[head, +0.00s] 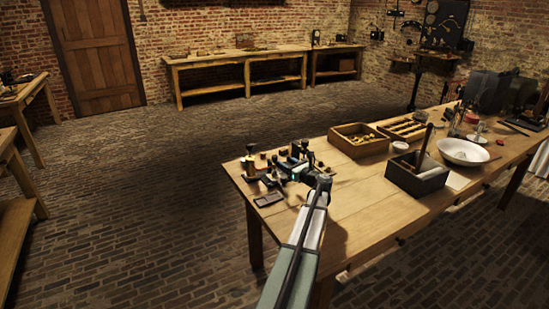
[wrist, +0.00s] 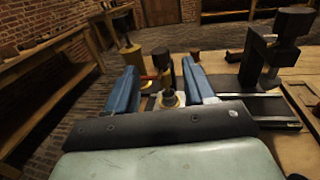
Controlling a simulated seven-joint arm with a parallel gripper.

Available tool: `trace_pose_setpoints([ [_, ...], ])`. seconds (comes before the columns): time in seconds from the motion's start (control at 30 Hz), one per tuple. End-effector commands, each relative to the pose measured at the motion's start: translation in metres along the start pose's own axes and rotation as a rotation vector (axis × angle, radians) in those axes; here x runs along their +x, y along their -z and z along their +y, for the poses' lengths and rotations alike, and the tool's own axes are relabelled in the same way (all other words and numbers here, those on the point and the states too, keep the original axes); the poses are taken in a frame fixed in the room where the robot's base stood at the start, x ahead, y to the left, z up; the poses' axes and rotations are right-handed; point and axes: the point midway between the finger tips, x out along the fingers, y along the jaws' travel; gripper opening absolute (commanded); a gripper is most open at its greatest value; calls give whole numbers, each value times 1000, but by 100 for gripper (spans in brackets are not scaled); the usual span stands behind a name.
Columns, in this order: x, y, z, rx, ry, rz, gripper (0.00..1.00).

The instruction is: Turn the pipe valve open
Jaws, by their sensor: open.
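My gripper (wrist: 159,66) is open in the wrist view, its two blue fingers spread apart. Between and just beyond them is a small fitting with a brass ring and dark centre (wrist: 170,98) on a pale base. A reddish-brown bar (wrist: 150,77) and a dark upright post (wrist: 162,62) stand by it. This group may be the pipe valve, but I cannot tell for sure, nor whether a finger touches it. In the head view my gripper (head: 298,174) is low over the cluttered near-left end of the bench, and the valve cannot be picked out there.
A brass cylinder with a dark knob (wrist: 130,56) stands left of the fingers. A black stand-like device (wrist: 270,55) stands close on the right. On the wooden bench (head: 345,220) are a tray of brass parts (head: 336,142), a dark box (head: 405,181) and a white bowl (head: 463,150).

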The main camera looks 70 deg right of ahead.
Motion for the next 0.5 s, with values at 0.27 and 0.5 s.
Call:
trace_pose_setpoints([
  [0.27, 49, 0, -1, -1, -2, 0, 54],
  [0.5, 73, 0, 0, -1, -1, 0, 54],
])
